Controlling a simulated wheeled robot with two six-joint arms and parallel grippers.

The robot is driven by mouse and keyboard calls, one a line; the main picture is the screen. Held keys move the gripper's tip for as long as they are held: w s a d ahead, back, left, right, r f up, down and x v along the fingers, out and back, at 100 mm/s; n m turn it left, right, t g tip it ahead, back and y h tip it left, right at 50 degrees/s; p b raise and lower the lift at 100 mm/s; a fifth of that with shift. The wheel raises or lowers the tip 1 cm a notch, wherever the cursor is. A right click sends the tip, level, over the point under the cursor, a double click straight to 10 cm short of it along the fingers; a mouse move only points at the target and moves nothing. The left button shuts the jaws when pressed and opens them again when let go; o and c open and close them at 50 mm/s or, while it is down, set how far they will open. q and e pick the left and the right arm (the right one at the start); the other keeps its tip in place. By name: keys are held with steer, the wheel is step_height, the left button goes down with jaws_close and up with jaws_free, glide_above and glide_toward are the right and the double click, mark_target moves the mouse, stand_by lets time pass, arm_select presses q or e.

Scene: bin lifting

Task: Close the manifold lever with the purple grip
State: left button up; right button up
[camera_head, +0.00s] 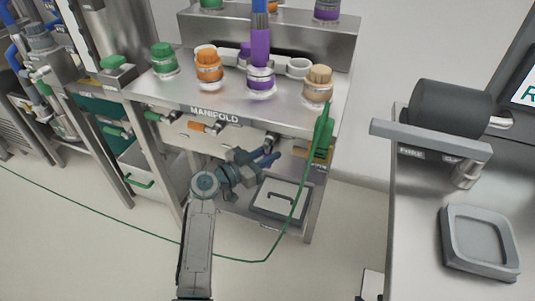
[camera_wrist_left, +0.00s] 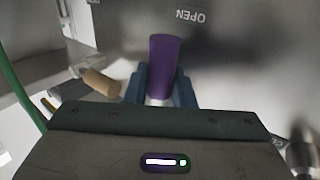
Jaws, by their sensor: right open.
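The manifold (camera_head: 215,115) is a steel bench with a labelled front edge and several coloured levers. My left gripper (camera_head: 268,156) reaches under its front edge, right of the orange lever (camera_head: 205,127). In the left wrist view, the purple grip (camera_wrist_left: 165,65) stands between the two blue fingers of my left gripper (camera_wrist_left: 160,88). The fingers appear closed against its sides near the pale stem. The grip's tip points towards an upside-down OPEN label (camera_wrist_left: 190,17). In the head view the gripper hides the purple grip. My right gripper is not in view.
A tan lever (camera_wrist_left: 102,82) lies close beside my left gripper. A green lever (camera_head: 152,116) is further left. A green hose (camera_head: 297,195) hangs on the right and runs over the floor. A counter (camera_head: 410,225) with a grey tray (camera_head: 480,245) stands right.

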arm_select(q)
jaws_close()
